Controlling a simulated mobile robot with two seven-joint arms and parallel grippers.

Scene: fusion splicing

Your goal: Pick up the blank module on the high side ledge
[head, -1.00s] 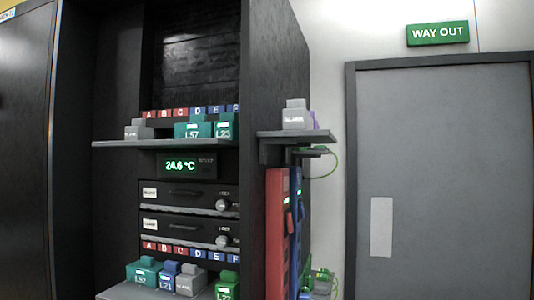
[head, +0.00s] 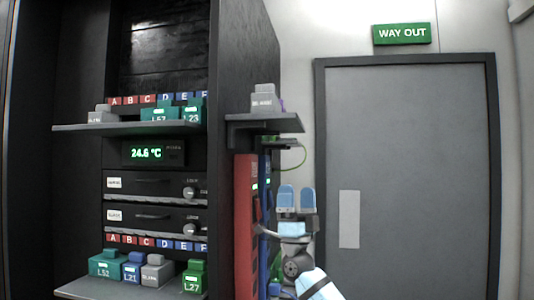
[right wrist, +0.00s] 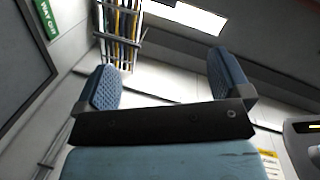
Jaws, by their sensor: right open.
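The blank module (head: 264,99) is a small grey block with a label, sitting on the high side ledge (head: 285,123) on the right side of the dark rack. Something purple shows just behind its right edge. My right gripper (head: 296,198), with blue finger pads, points up below and a little right of the ledge, apart from the module. In the right wrist view my right gripper (right wrist: 165,85) has its fingers spread with nothing between them. The module is not in the right wrist view. My left gripper is not in view.
A lower small ledge with a green cable (head: 298,157) hangs under the high ledge. Rack shelves (head: 120,127) at left hold several modules. A grey door (head: 410,180) stands at right.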

